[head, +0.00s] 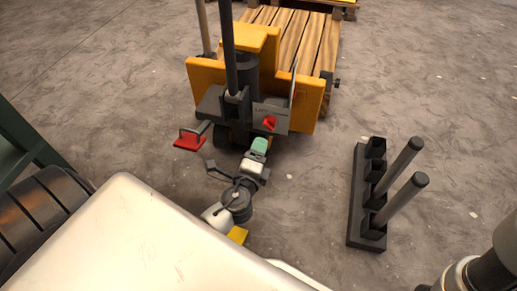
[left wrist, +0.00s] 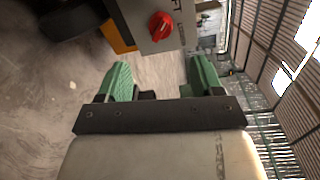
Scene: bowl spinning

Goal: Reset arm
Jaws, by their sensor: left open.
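My left gripper (head: 259,146) shows in the head view just in front of the yellow cart's grey control panel (head: 272,112). In the left wrist view, its two green fingers (left wrist: 160,80) are spread wide with nothing between them. A red knob (head: 269,123) on the panel lies just beyond the fingertips. In the left wrist view the knob (left wrist: 161,26) stands above the gap between the fingers, apart from them. My right gripper is out of view; only part of my right arm shows at the lower right of the head view.
The yellow cart (head: 207,75) carries a slatted wooden bed (head: 310,39). A red pedal-like part (head: 190,142) sticks out at its left. A black rack (head: 357,210) with two grey rods (head: 402,198) stands at the right. Concrete floor lies clear between rack and gripper.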

